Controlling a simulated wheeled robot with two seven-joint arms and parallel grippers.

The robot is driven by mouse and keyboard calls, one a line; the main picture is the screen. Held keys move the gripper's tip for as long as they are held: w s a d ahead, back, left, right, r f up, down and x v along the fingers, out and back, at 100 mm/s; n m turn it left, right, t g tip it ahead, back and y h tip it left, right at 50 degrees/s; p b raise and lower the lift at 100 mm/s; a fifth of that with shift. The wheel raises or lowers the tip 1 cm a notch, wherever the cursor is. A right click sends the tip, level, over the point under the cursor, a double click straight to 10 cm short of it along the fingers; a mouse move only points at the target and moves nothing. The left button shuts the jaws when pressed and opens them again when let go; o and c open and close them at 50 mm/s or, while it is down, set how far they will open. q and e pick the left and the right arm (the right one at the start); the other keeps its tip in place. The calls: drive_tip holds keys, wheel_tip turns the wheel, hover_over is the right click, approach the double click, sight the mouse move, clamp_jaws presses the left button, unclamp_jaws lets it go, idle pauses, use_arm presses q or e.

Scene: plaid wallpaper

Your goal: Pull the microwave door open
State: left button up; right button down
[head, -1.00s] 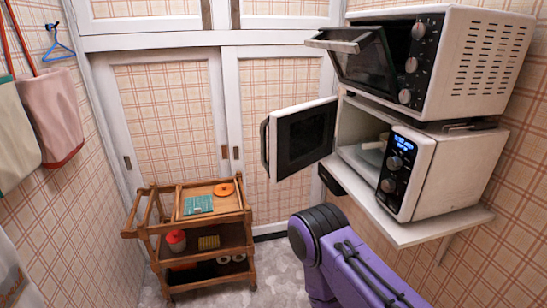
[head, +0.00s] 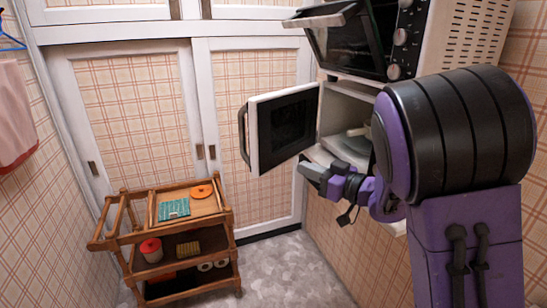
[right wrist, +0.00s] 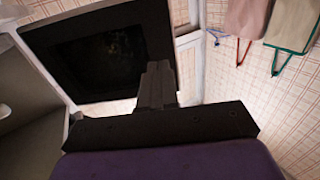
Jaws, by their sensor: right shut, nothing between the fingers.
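The microwave (head: 352,125) is on the shelf at right; my right arm hides most of its body and its control panel. Its white-framed door (head: 285,130) stands wide open to the left, with a dark window and a black handle (head: 243,137) on its far left edge. My right gripper (head: 310,172) is shut and empty, just below and right of the door's lower edge. In the right wrist view the closed fingers (right wrist: 158,85) overlap the door's dark inner face (right wrist: 95,55); I cannot tell if they touch it. My left gripper is not in view.
A toaster oven (head: 440,40) with its door tilted open sits above the microwave. A wooden cart (head: 215,222) holding several small items stands at lower left. White sliding doors (head: 135,130) close the back. The floor (head: 290,275) right of the cart is clear.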

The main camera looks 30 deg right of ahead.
sight(264, 152)
drive_tip(key=p+x, duration=0.3)
drive_tip(key=x, duration=0.7)
drive_tip(key=shift+w+a, duration=0.1)
drive_tip(key=shift+w, duration=0.1)
drive_tip(key=shift+w+a, duration=0.15)
drive_tip(key=shift+w, duration=0.45)
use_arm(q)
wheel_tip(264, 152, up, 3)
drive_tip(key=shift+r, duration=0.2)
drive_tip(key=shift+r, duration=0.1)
